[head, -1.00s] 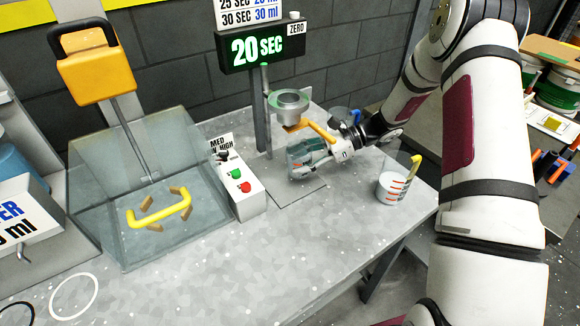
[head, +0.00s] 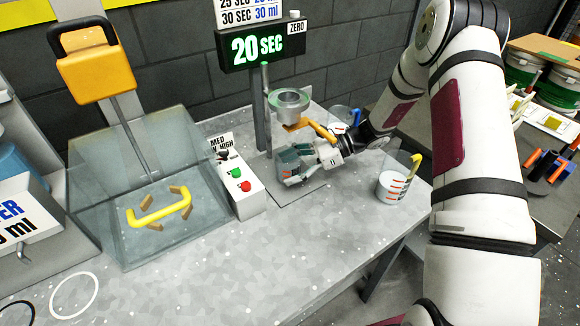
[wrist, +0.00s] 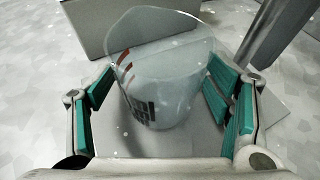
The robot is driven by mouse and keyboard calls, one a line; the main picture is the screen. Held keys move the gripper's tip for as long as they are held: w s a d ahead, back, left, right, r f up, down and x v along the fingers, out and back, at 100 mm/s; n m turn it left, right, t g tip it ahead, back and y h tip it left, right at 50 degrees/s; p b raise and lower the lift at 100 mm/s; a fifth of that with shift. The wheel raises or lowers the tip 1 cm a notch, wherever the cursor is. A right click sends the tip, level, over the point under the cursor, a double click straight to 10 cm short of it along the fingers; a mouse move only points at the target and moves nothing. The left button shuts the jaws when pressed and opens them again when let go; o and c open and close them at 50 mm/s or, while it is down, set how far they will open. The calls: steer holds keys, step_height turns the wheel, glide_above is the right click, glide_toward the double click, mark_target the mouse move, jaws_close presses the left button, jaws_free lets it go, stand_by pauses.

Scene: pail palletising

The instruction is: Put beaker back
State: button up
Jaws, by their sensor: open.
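A clear beaker (wrist: 160,65) with red marks and dark lettering stands on the plate, between the fingers of my gripper (wrist: 163,92) in the wrist view. The teal finger pads are apart on either side of it; a firm hold is not seen. In the head view my gripper (head: 302,165) is low over the plate (head: 298,192) below the metal cup of the stand (head: 290,103), and hides most of this beaker. A second beaker (head: 392,186) with orange marks and a yellow handle stands to the right. A third, blue-handled beaker (head: 343,116) stands behind my wrist.
A control box (head: 235,184) with green and red buttons stands left of the plate. A clear hood (head: 150,215) with a yellow handle is further left. A display (head: 258,49) reads 20 SEC. The counter's front is clear apart from rings at the left.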

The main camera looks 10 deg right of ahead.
steer(key=shift+r, duration=0.1)
steer(key=shift+d+r, duration=0.15)
steer(key=shift+d, duration=0.1)
steer(key=v, duration=1.1)
steer(key=shift+s+d, duration=0.1)
steer(key=shift+d, duration=0.15)
